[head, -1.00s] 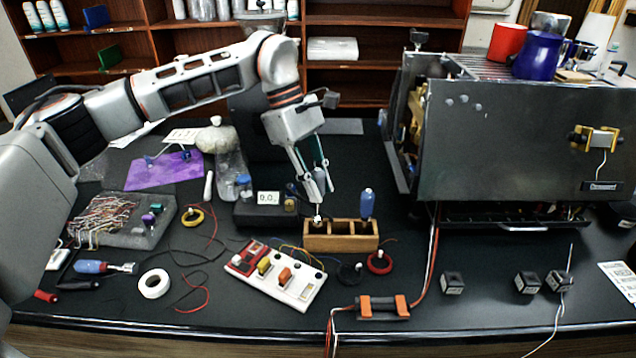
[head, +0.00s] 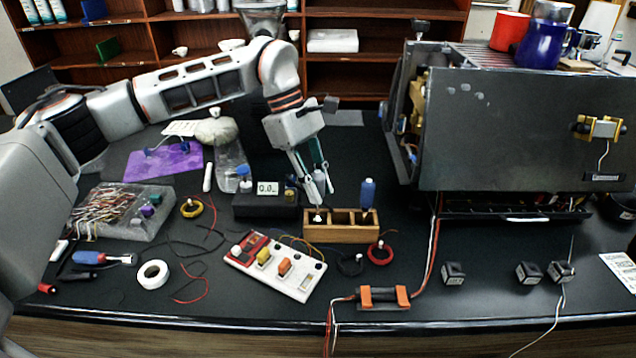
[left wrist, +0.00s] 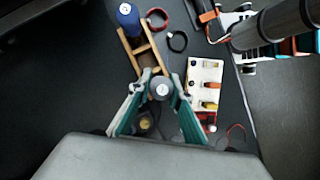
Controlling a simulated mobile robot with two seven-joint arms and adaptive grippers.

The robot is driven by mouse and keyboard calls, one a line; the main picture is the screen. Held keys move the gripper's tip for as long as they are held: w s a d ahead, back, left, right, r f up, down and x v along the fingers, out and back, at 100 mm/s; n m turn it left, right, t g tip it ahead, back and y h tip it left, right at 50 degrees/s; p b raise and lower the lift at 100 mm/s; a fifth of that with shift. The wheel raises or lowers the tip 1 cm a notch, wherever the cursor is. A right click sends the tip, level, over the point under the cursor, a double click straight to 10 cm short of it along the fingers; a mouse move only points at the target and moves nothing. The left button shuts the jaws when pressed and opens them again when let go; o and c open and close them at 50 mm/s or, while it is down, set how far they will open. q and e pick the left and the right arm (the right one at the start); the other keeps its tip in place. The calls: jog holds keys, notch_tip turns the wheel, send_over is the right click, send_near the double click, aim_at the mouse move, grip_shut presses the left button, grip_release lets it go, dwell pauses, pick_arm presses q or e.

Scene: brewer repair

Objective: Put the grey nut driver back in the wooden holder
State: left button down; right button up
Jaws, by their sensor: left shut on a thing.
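The wooden holder (head: 340,233) stands on the bench, left of the espresso machine, and also shows in the left wrist view (left wrist: 132,62). A blue-handled driver (head: 367,194) stands upright in its right end. My left gripper (head: 316,192) is above the holder's left end, shut on the grey nut driver (head: 320,178). The grey nut driver is roughly upright, its lower end at the left compartment's opening. How deep it reaches is hidden. In the left wrist view the round grey handle top (left wrist: 161,88) shows between the fingertips. My right gripper is not seen.
A white switch board (head: 275,266) lies in front of the holder, with black and red wire rings nearby. A small meter (head: 267,190) stands behind left. The machine (head: 520,130) fills the right. An orange-black wired part (head: 383,297) lies near the front edge.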

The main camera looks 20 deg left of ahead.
aim_at(321, 173)
pick_arm(q)
jog(key=shift+f+b, duration=0.3)
jog(key=shift+f, duration=0.55)
jog(key=c, duration=1.4)
grip_release()
jog(key=shift+r, duration=0.1)
jog(key=shift+r+p, duration=1.2)
jog(key=shift+r, duration=2.2)
